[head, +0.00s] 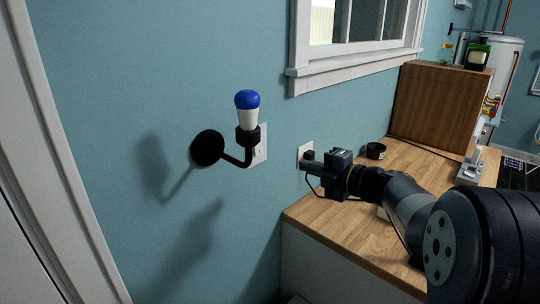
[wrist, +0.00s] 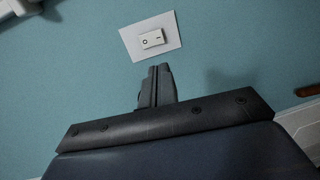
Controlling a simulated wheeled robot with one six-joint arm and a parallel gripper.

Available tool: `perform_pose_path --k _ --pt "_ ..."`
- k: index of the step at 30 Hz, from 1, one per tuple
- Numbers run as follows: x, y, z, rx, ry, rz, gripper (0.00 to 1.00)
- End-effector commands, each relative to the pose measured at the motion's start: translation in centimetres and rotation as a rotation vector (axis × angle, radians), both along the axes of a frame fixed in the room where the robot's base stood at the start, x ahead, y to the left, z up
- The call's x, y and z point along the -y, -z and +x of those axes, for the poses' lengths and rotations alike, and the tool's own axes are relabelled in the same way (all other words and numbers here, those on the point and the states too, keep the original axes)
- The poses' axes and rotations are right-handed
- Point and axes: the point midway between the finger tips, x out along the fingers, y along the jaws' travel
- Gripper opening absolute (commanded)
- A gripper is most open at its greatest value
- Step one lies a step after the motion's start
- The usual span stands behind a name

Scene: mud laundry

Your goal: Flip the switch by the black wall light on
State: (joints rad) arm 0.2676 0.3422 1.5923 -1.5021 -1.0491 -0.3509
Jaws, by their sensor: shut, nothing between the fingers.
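The black wall light (head: 207,147) is on the blue wall in the head view, with a blue-topped white bulb (head: 247,110) upright on its curved arm. A white wall plate (head: 261,140) is partly hidden behind the light. Another white plate (head: 305,148) is farther right, partly hidden by my gripper (head: 303,164). In the wrist view, a white plate carries a rocker switch (wrist: 152,38) with a circle and a line marked on it. My gripper's fingers (wrist: 157,72) are shut and empty, just below that plate in the picture. I cannot tell which plate this is, nor whether the fingers touch it.
A wooden counter (head: 345,230) lies below my arm, with a small black cup (head: 376,151) and a brown wooden box (head: 440,107) on it. A white-framed window (head: 350,70) is above. A white door frame (head: 60,150) stands at left. The wall below the light is clear.

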Motion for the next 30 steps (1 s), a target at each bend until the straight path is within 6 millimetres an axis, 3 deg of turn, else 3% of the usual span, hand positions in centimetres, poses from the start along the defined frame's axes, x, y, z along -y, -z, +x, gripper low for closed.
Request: perform_pose_path --k 8,21,30 --pt "-2.0 0.2 1.8 -0.002 -0.004 0.001 0.00" --pt "-8.2 1.2 8.1 -0.002 -0.002 0.002 0.00" --pt "-9.8 1.6 9.7 0.000 0.001 0.001 0.00"
